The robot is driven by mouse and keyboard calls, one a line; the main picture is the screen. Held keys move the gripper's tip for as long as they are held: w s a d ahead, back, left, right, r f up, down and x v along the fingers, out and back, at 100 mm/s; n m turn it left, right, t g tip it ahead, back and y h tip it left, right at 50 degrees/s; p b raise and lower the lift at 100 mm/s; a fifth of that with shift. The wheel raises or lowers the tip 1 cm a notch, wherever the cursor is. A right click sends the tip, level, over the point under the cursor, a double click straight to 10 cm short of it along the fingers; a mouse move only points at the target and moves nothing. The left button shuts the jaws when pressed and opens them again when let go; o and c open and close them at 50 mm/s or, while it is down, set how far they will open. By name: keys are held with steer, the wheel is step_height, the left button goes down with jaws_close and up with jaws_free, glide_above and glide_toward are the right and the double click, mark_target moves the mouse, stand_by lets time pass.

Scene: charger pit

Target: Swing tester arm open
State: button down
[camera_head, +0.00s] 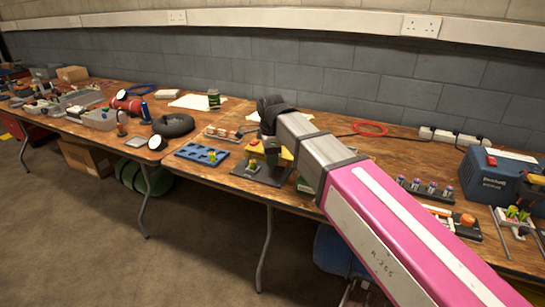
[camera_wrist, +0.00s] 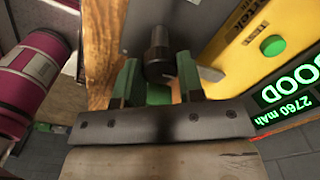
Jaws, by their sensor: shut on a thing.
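The tester (camera_wrist: 245,38) is a yellow-faced unit with a green button and a lit green display reading GOOD and 2760 mAh, on the right of the wrist view. A dark round post or knob (camera_wrist: 158,45), seemingly the tester arm's handle, stands between the green fingertips of my gripper (camera_wrist: 158,84). My gripper is shut on it. Part of the post is hidden behind the fingers. In the head view, yellow parts of the tester (camera_head: 284,154) show on the bench under my wrist, and my arm covers much of it. How far the tester arm is swung cannot be told.
A blue tray (camera_head: 202,153) lies left of the tester on the wooden bench (camera_head: 230,185). A black ring-shaped object (camera_head: 173,125) is further left. A row of small cells (camera_head: 425,187) and a blue machine (camera_head: 492,180) stand right. A red cable loop (camera_head: 369,128) lies behind.

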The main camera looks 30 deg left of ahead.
steer(key=c, duration=0.7)
jaws_free()
steer(key=shift+c, duration=0.2)
steer(key=shift+r, duration=0.15)
step_height(320, 180, up, 11)
steer(key=shift+f, duration=0.2)
